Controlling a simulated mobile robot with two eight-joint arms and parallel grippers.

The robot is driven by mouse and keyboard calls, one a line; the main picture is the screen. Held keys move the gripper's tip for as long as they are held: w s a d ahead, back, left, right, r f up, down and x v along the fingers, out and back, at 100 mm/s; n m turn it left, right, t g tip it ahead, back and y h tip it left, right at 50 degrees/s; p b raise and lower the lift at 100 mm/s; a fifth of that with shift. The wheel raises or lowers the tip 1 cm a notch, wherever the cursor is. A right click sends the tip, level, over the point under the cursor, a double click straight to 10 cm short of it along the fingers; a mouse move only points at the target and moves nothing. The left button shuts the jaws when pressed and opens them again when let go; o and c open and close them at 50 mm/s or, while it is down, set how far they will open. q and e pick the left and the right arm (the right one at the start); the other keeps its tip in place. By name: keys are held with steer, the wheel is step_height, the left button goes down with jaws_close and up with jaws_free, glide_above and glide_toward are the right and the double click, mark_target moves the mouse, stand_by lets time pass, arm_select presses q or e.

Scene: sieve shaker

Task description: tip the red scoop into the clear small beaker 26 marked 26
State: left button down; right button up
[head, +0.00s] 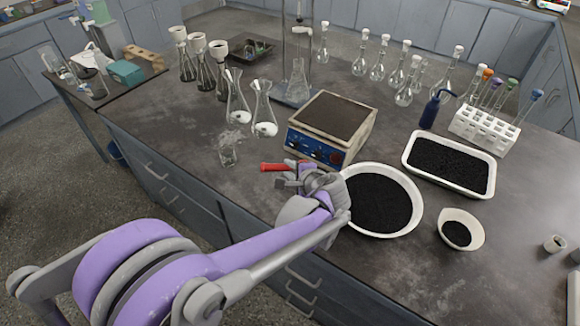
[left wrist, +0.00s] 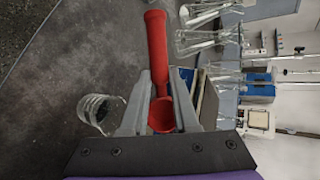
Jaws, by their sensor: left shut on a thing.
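The red scoop (head: 273,167) is held in my left gripper (head: 297,176), to the left of the hotplate in the head view. In the left wrist view the red scoop (left wrist: 157,50) lies between the two fingers of my left gripper (left wrist: 158,88), its round bowl toward the palm and its handle pointing away. Whether the bowl holds anything is not clear. The clear small beaker (head: 228,155) stands upright on the bench, left of the scoop and apart from it. It also shows in the left wrist view (left wrist: 101,112), left of the fingers. Its marking is not readable. My right gripper is not in view.
A hotplate (head: 331,126) stands right behind my left gripper. A large white bowl (head: 416,212) of black grains is at its right, with a white tray (head: 489,187) and a small bowl (head: 474,226) beyond. Conical flasks (head: 264,115) stand behind the beaker. The bench front left is clear.

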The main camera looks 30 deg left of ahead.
arm_select(q)
steer(key=shift+w+a+r+m+g+h+p, duration=0.1)
steer(key=shift+w+r+m+g+h+p, duration=0.2)
steer(key=shift+g+h+p, duration=0.5)
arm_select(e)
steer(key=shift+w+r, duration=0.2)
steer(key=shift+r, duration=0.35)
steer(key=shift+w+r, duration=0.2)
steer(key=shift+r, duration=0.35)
arm_select(q)
steer(key=shift+a+r+g, duration=0.1)
steer(key=shift+r+g, duration=0.3)
steer(key=shift+g, duration=0.2)
steer(key=shift+w+r+m+g+h+p, duration=0.2)
steer(key=shift+m+g+h+p, duration=0.15)
steer(key=shift+g+h, duration=0.2)
steer(key=shift+w+a+g+h, duration=0.1)
steer(key=shift+g+h, duration=0.25)
steer(key=shift+g, duration=0.1)
steer(key=shift+w+f+g, duration=0.1)
steer(key=shift+f+g, duration=0.05)
steer(key=shift+g, duration=0.15)
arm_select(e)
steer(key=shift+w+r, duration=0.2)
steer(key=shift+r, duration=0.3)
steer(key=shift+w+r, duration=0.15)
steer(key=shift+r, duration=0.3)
